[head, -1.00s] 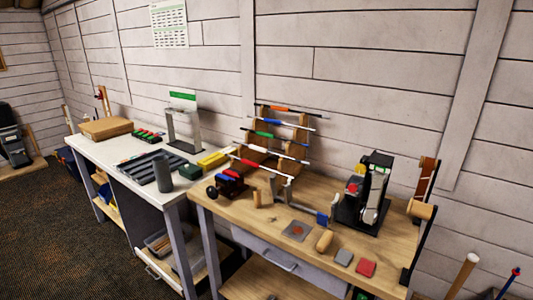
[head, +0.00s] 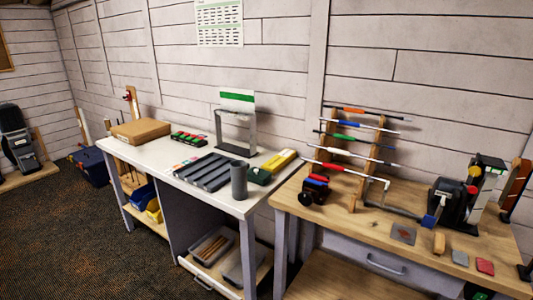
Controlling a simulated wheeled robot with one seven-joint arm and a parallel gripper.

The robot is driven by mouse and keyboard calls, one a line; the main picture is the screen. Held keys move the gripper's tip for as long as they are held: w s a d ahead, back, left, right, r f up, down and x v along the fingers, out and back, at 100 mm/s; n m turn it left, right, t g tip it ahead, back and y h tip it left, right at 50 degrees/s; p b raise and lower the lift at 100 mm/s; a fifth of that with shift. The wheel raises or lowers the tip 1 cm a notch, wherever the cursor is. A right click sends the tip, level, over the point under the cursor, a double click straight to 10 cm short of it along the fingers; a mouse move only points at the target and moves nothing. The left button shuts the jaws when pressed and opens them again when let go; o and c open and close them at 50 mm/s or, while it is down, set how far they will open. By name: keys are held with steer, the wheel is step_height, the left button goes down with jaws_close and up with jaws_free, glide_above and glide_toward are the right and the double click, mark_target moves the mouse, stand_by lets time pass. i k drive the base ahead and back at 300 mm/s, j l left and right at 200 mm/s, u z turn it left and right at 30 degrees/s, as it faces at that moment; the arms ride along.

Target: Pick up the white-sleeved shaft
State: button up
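The wooden rack (head: 379,138) on the right-hand wooden bench holds several shafts stacked one above another, each with a coloured sleeve. The white-sleeved shaft (head: 345,153) appears to be the second from the bottom, lying nearly level with a slight slope down to the right. It is small and its pale sleeve is hard to tell from the shaft. Just below it is the red-sleeved shaft (head: 333,167); above are green (head: 343,137), blue (head: 347,124) and orange (head: 366,111) ones. My gripper is not in view.
The wooden bench (head: 350,222) also carries a clamp machine (head: 452,205) and small blocks. Left of it, a white-topped bench (head: 212,202) holds a dark ribbed tray (head: 210,172), a grey cylinder (head: 239,180) and a cardboard box (head: 140,131). Dark floor (head: 70,230) is free at front left.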

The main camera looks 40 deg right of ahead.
mark_target(331, 149)
steer(key=i+j+z, duration=0.1)
steer(key=i, duration=0.35)
steer(key=i+j+z, duration=0.1)
steer(key=i, duration=0.4)
steer(key=i+j, duration=0.25)
steer(key=i, duration=0.2)
steer(key=z, duration=0.05)
